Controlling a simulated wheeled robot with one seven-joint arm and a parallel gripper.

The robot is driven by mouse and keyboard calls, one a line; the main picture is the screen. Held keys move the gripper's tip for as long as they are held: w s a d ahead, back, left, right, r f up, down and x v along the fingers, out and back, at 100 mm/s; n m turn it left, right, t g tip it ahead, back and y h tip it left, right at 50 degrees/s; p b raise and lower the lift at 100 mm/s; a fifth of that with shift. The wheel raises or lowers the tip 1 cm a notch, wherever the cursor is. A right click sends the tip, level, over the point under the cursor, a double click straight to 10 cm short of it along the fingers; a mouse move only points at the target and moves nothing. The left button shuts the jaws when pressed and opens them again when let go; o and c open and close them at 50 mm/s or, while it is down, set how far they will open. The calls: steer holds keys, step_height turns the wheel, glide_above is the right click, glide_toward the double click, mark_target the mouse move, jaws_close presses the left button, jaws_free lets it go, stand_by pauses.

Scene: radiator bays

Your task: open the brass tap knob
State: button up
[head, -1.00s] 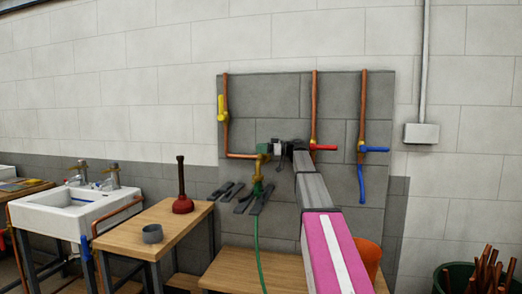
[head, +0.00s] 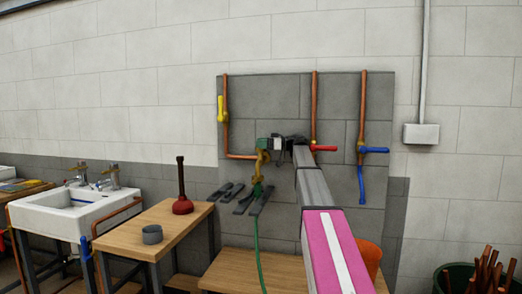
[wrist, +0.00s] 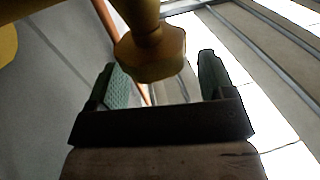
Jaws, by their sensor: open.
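The brass tap (head: 260,168) stands on the copper pipe at the lower left of the grey wall panel, with a green hose below it. Its faceted knob (wrist: 150,54) shows large in the wrist view; in the head view my gripper partly hides it. My gripper (head: 263,144) is at the top of the tap. In the wrist view my gripper (wrist: 160,80) is open, with one green-padded finger on each side of the knob.
A yellow lever (head: 221,108), a red lever (head: 323,148) and a blue lever (head: 374,149) are on nearby pipes. Dark flat tools (head: 262,200) are on the panel below. A bench (head: 150,225) with a plunger (head: 182,190) stands left, beside a sink (head: 70,212).

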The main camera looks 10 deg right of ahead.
steer(key=s+a+r, duration=0.6)
steer(key=a+r, duration=0.2)
steer(key=a, duration=0.2)
steer(key=shift+r, duration=0.15)
